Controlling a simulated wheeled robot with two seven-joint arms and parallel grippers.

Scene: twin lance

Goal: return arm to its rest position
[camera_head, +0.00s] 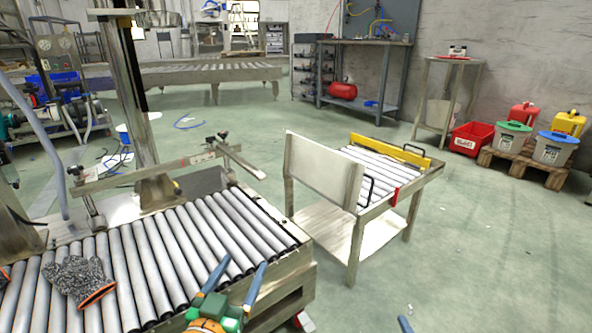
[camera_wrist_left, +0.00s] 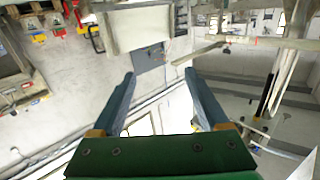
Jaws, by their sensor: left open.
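My left gripper (camera_head: 243,264) is at the bottom middle of the head view, in front of the near roller conveyor's right end. Its two blue fingers are spread apart with nothing between them. In the left wrist view the gripper (camera_wrist_left: 160,75) is also open and empty, with its green body along the bottom edge. A small blue tip at the bottom edge of the head view, right of centre, looks like part of my right gripper (camera_head: 405,324). Too little of it shows to tell its state.
A roller conveyor (camera_head: 178,238) fills the lower left, with a grey knitted glove (camera_head: 80,282) on it. A smaller roller table (camera_head: 408,196) stands right of centre. Several containers sit on a pallet (camera_head: 522,165) at right. The floor at lower right is mostly clear.

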